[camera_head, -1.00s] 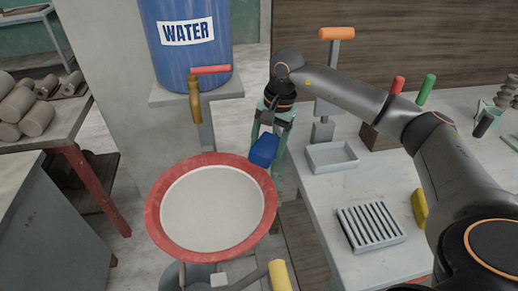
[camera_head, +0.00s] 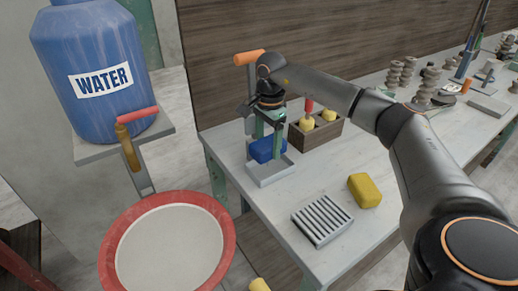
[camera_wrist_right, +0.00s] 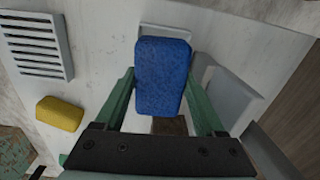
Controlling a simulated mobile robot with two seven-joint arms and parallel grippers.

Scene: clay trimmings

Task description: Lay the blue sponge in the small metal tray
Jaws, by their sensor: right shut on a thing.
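The blue sponge (camera_head: 263,150) is held between the green fingers of my right gripper (camera_head: 266,138). In the right wrist view the sponge (camera_wrist_right: 162,75) hangs between both fingers, its long side pointing away from the palm. The small metal tray (camera_head: 271,178) is on the pale table, just under and in front of the sponge in the head view. The sponge covers part of its back side, and how high it is above the tray is hard to tell. In the wrist view the tray (camera_wrist_right: 168,28) is mostly hidden behind the sponge. My left gripper is out of view.
A wooden box (camera_head: 322,138) with yellow and red-handled tools stands right of the tray. An orange-handled stand (camera_head: 249,58) rises behind. A slotted metal rack (camera_head: 322,219) and a yellow sponge (camera_head: 364,190) lie nearer. A red-rimmed basin (camera_head: 226,232) is left.

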